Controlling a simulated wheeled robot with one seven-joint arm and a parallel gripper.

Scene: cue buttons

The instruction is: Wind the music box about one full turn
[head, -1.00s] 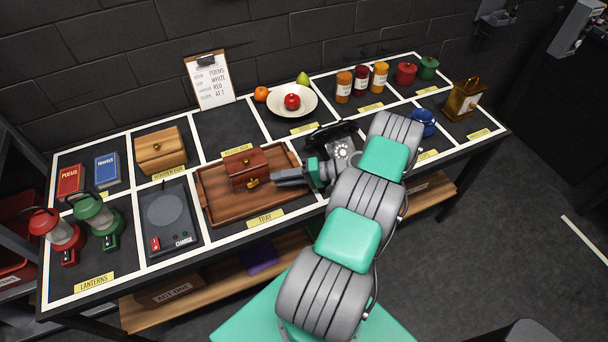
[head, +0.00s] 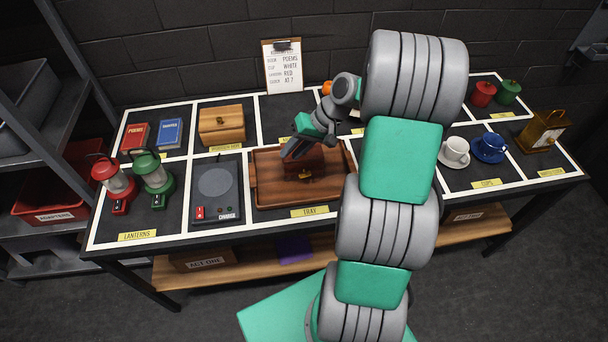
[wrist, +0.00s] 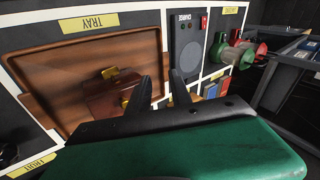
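The music box, a small reddish-brown box (head: 308,166), sits on the wooden tray (head: 268,196). It has a gold piece (head: 305,175) on its front. In the wrist view the box (wrist: 100,98) shows a gold piece (wrist: 110,72) on one side and another gold part (wrist: 127,97) near my left-hand finger. My gripper (head: 288,157) hangs over the back left of the box and hides part of it. In the wrist view my gripper (wrist: 159,78) has its fingers apart with nothing between them. One finger overlaps the box's edge in that view; I cannot tell whether it touches.
A charger pad (head: 215,186) and the red lantern (head: 118,178) and green lantern (head: 155,176) stand left of the tray. A wooden box (head: 222,124) is behind. Cups (head: 455,150) stand right. My arm hides the table's middle right.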

